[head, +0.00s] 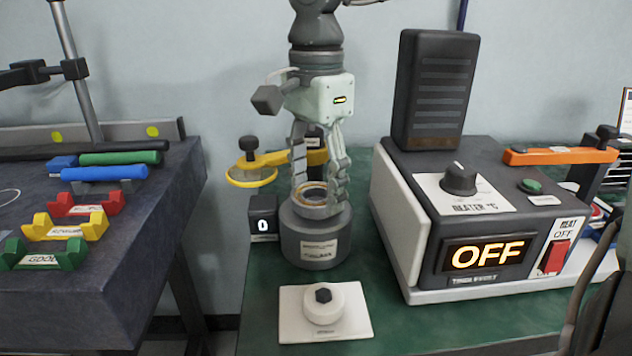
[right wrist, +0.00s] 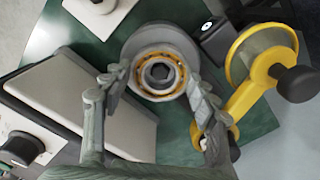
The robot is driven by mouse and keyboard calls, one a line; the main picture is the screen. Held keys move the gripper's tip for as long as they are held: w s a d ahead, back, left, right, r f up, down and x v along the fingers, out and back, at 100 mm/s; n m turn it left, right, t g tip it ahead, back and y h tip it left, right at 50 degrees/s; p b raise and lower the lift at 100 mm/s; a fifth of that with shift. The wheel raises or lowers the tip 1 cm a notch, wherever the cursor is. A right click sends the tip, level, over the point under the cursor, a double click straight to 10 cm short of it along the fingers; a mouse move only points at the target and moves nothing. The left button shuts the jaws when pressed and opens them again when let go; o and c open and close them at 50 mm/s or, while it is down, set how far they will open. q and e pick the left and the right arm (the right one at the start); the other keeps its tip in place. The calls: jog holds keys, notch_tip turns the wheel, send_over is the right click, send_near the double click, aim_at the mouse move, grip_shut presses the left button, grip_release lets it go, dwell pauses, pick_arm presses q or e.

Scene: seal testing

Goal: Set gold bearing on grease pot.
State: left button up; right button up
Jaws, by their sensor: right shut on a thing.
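The gold bearing (head: 313,192), a ring with a gold-orange band, is at the top of a grey cylindrical pot (head: 316,245) whose label is too small to read. My right gripper (head: 318,204) points down over the pot, its fingers shut on the bearing from both sides. In the right wrist view the bearing (right wrist: 160,74) lies between the fingertips, roughly centred over the pot, with a dark hexagonal shape in its middle. I cannot tell whether it rests fully on the pot. My left gripper is not in view.
A heater box (head: 480,225) reading OFF stands close on the right. A yellow-handled tool (head: 252,175) and a small display (head: 263,218) reading 0 are to the left. A white plate with a knob (head: 325,303) lies in front. The green bench (head: 420,325) is clear at front right.

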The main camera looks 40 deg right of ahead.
jog(key=o, duration=1.5)
jog(key=shift+r, duration=0.1)
notch_tip(320, 180, up, 6)
jog(key=p, duration=0.4)
jog(key=shift+r+p, duration=0.35)
jog(key=shift+r, duration=0.6)
jog(key=shift+f, duration=0.15)
